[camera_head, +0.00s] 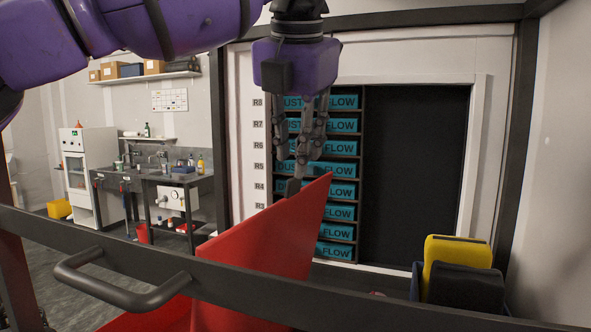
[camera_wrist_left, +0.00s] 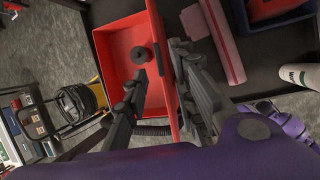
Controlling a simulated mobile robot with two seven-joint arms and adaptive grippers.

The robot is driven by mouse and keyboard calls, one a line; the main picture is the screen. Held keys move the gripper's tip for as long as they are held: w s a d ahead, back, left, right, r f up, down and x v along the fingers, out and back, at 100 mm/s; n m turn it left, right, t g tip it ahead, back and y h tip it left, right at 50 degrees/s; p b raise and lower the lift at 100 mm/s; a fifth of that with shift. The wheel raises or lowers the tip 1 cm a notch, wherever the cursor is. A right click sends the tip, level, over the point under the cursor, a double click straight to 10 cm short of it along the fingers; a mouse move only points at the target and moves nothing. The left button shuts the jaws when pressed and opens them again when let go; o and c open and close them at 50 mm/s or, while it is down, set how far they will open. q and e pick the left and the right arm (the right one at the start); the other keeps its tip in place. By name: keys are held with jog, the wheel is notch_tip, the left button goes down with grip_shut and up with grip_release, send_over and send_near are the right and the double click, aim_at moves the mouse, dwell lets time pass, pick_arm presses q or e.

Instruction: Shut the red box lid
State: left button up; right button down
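The red box (camera_wrist_left: 120,42) is open in the left wrist view, with a dark round object (camera_wrist_left: 140,55) inside. Its red lid (camera_head: 275,235) stands up steeply in the head view, its upper corner near my fingertips. In the left wrist view the lid (camera_wrist_left: 163,75) shows nearly edge-on between my fingers. My left gripper (camera_head: 302,176) points down at the lid's top edge. Its fingers (camera_wrist_left: 158,64) are apart, one on each side of the lid; I cannot tell whether they touch it.
A dark rail with a handle (camera_head: 120,290) crosses the front of the head view. Yellow and black cases (camera_head: 455,265) stand at the right. A pink roll (camera_wrist_left: 222,40) and a white cylinder (camera_wrist_left: 300,75) lie beside the box in the wrist view.

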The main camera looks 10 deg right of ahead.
pick_arm(q)
jog(key=x, duration=0.5)
jog(key=shift+w+d, duration=0.1)
jog(key=shift+w, duration=0.2)
jog(key=shift+s, duration=0.1)
jog(key=shift+c, duration=0.4)
grip_shut()
